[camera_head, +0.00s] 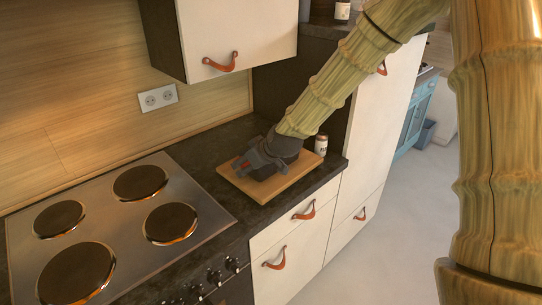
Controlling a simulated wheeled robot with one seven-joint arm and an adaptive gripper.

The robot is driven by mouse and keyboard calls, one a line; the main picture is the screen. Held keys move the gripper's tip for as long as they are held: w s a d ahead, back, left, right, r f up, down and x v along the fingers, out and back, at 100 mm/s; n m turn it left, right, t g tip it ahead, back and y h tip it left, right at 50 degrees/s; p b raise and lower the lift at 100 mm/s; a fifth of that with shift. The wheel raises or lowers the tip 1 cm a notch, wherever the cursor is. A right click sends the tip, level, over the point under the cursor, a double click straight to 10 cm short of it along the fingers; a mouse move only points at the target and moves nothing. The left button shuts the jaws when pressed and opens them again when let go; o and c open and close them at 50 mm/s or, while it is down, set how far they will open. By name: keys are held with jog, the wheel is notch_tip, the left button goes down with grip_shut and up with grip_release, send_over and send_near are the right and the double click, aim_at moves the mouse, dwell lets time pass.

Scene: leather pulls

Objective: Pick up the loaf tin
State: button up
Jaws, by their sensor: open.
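My gripper (248,167) is open and low over a wooden board (291,183) on the dark counter. A dark shape (265,174) shows under and beside the fingers on the board. It may be the loaf tin, but the gripper and wrist cover most of it. I cannot tell whether the fingers touch it or are around it. No other loaf tin can be made out.
A small can (321,145) stands just right of the board. A stove with several round hotplates (140,182) is at the left. A wall cabinet (245,35) hangs above the counter, left of my arm. The dark counter (217,155) is bare behind the board.

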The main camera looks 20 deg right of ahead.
jog(key=shift+p+x, duration=0.5)
jog(key=shift+x, duration=1.3)
jog(key=shift+w+d, duration=0.1)
grip_shut()
